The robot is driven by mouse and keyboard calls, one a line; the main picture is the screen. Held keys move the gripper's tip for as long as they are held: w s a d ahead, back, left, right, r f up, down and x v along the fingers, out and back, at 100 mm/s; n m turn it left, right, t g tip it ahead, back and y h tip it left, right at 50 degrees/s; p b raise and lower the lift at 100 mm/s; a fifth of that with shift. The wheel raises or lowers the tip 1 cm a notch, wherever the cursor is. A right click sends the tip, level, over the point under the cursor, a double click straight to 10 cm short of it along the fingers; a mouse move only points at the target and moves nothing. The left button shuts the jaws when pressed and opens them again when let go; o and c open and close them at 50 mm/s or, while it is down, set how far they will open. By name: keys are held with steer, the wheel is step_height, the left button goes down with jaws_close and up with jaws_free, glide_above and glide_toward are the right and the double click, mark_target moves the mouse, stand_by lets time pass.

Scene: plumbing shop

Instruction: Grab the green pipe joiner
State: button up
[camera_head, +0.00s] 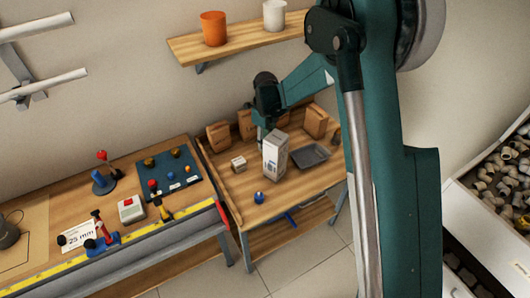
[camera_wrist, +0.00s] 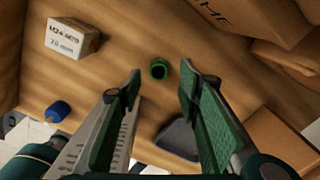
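The green pipe joiner (camera_wrist: 159,70) is a small short ring on the wooden bench top (camera_wrist: 115,20) in the wrist view. I cannot make it out in the head view, where my gripper and the tall box are in front of that area. My gripper (camera_wrist: 161,78) is open, with one finger on each side of the joiner in the wrist picture. Nothing is held between the fingers, and they do not appear to touch the joiner. In the head view my gripper (camera_head: 262,137) points down over the bench, behind the tall box.
A tall white box (camera_head: 275,156) stands close to my gripper. A grey tray (camera_head: 326,158) is to its right. A small labelled box (camera_wrist: 68,40) and a blue fitting (camera_wrist: 57,111) are on the left. Cardboard boxes (camera_head: 218,136) line the back. The front of the bench is mostly clear.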

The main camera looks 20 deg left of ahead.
steer(key=shift+f, duration=0.1)
steer(key=shift+s+f, duration=0.1)
steer(key=shift+f, duration=2.45)
steer(key=shift+c, duration=0.3)
steer(key=c, duration=0.7)
